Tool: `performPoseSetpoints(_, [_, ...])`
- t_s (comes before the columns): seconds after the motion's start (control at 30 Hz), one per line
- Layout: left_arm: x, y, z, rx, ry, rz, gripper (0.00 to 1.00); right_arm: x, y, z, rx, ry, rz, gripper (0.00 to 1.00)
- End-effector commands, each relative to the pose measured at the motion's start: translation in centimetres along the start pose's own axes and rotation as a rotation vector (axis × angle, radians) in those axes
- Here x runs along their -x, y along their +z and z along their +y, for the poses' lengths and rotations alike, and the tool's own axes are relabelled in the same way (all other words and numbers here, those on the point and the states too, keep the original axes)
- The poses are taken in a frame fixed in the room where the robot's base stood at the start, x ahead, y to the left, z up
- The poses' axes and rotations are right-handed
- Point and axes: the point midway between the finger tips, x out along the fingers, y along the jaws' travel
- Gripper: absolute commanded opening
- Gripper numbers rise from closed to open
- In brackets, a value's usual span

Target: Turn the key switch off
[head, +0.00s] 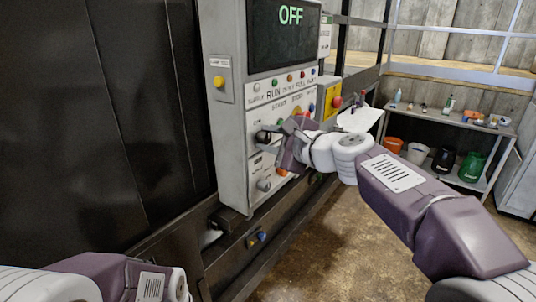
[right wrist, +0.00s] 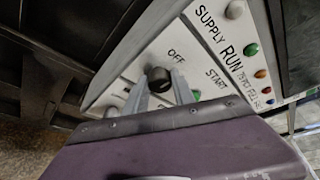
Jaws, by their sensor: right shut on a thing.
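The black key switch knob (head: 262,136) sticks out of the grey control panel (head: 229,130), low on its front. In the right wrist view the knob (right wrist: 158,76) sits below the printed word OFF, between the two grey fingers. My right gripper (head: 273,138) is shut on this knob, and its purple body hides part of the panel front. The screen (head: 285,38) above reads OFF in green. Which way the key points cannot be told. Of my left arm only purple and white links show at the bottom left; its gripper is out of view.
A yellow box with a red button (head: 337,101) is on the panel's right side. A grey knob (head: 264,185) sits lower on the panel. A workbench (head: 447,118) with bottles stands at the right, buckets below. The floor in front is clear.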

Motion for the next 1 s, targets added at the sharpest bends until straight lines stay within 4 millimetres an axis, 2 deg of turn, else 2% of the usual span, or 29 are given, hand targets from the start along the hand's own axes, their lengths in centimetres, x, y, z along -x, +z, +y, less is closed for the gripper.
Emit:
performPoseSetpoints(0.03, [-1.0, 0.1, 0.0, 0.0, 0.0, 0.0, 0.36, -0.1, -0.2, 0.5, 0.022, -0.008, -0.001, 0.0])
performPoseSetpoints(0.23, [-2.2, 0.2, 0.0, 0.0, 0.0, 0.0, 0.36, -0.1, -0.2, 0.3, 0.085, -0.032, 0.003, 0.0])
performPoseSetpoints(0.83, [-2.5, 0.3, -0.1, 0.0, 0.0, 0.0, 0.36, 0.0, -0.1, 0.2, 0.114, -0.041, 0.003, 0.0])
performPoseSetpoints(0.87, [-2.5, 0.3, -0.1, 0.0, 0.0, 0.0, 0.36, 0.0, -0.1, 0.2, 0.114, -0.041, 0.003, 0.39])
performPoseSetpoints(0.9, [-2.5, 0.3, -0.1, 0.0, 0.0, 0.0, 0.36, 0.0, -0.1, 0.2, 0.114, -0.041, 0.004, 0.5])
performPoseSetpoints(1.0, [-2.5, 0.3, -0.1, 0.0, 0.0, 0.0, 0.36, 0.0, -0.1, 0.2, 0.113, -0.042, 0.003, 0.52])
